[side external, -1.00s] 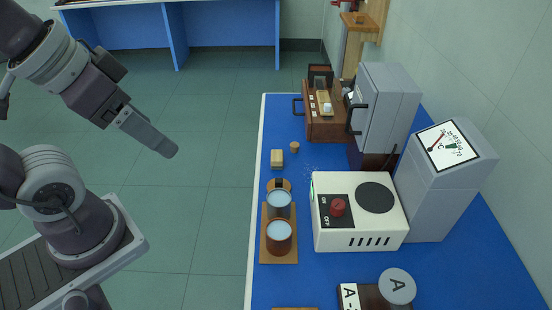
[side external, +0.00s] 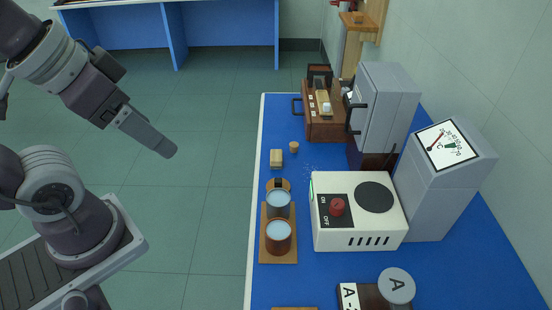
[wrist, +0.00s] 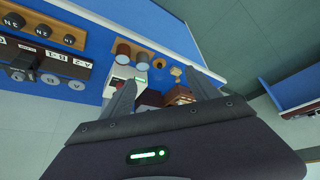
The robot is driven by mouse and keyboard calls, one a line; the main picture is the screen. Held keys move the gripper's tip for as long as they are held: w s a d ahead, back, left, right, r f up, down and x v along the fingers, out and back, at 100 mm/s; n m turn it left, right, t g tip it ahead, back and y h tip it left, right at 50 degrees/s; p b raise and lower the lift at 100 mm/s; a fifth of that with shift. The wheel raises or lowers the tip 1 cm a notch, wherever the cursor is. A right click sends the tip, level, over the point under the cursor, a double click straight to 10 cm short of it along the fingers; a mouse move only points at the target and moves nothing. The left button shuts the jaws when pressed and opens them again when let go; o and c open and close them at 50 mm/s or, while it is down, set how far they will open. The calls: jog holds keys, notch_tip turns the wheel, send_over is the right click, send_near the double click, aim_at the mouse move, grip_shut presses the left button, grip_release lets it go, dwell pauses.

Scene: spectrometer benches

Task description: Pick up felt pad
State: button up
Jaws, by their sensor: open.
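A small tan block (side external: 277,158), which may be the felt pad, lies on the blue bench near its left edge; I cannot tell its material. A smaller round tan cork-like piece (side external: 294,147) lies just to its right, apart from it. My gripper (side external: 171,152) is in the air left of the bench, well away from the block, with nothing in it. In the wrist view my gripper (wrist: 160,76) shows two spread fingers with a gap between them.
A wooden tray (side external: 265,211) with two cups stands in front of the block. A white hotplate box (side external: 361,230) with a red knob, a grey meter (side external: 430,205) and a grey instrument (side external: 388,88) stand to the right. A brown wooden box (side external: 323,126) stands behind.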

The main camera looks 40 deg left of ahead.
dwell(0.4)
jog(key=m+g, duration=0.5)
jog(key=m, duration=0.3)
send_over(276, 155)
jog(key=s+d, duration=0.1)
notch_tip(276, 155, down, 18)
jog(key=shift+r, duration=0.2)
jog(key=shift+m+g, duration=0.3)
jog(key=shift+m, duration=0.2)
jog(key=f, duration=0.6)
jog(key=w+a+f, duration=0.1)
jog(key=f, duration=0.3)
jog(key=shift+w, duration=0.1)
jog(key=c, duration=1.4)
notch_tip(276, 155, up, 10)
jog(key=shift+r, duration=0.1)
